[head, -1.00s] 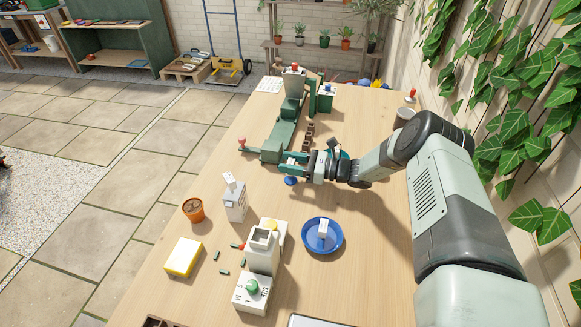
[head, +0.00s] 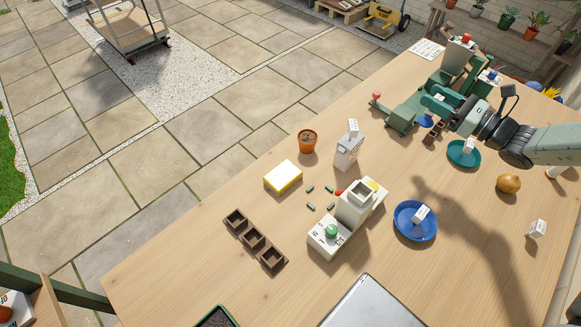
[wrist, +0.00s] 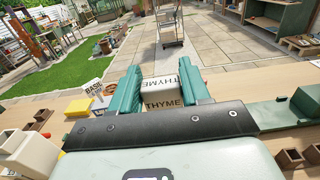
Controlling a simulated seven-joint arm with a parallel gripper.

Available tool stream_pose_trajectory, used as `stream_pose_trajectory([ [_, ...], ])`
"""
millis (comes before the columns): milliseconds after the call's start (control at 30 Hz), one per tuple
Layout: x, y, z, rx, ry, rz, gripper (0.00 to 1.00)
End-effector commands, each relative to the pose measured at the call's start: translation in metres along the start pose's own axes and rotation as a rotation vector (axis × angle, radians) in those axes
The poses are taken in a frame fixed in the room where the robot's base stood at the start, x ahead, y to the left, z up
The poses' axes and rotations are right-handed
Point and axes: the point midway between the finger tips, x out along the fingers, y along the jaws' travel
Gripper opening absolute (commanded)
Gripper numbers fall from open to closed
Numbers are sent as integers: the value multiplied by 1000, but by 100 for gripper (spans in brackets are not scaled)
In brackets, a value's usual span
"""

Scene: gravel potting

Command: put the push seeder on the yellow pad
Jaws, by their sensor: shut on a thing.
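My gripper (head: 438,101) is beside the near part of the green machine at the far side of the table. A blue round part (head: 425,121) shows just under the fingers in the head view; the rest is hidden by the fingers. The yellow pad (head: 283,178), with a pale top, lies bare on the table near the left edge. It also shows in the wrist view (wrist: 77,108).
A terracotta pot (head: 307,142) and a white labelled dispenser (head: 348,153) stand near the pad. A white machine with a green knob (head: 331,232), small green pieces and a blue saucer (head: 401,231) lie nearer. The green machine (head: 402,117) is beside my gripper.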

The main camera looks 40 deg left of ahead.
Motion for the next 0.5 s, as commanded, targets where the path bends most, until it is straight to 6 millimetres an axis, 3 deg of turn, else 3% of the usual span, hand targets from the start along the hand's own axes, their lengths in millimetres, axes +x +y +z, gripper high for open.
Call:
stream_pose_trajectory([
  [233,0,0,51,-2,2,0,15],
  [500,47,42,47,4,3,112,15],
])
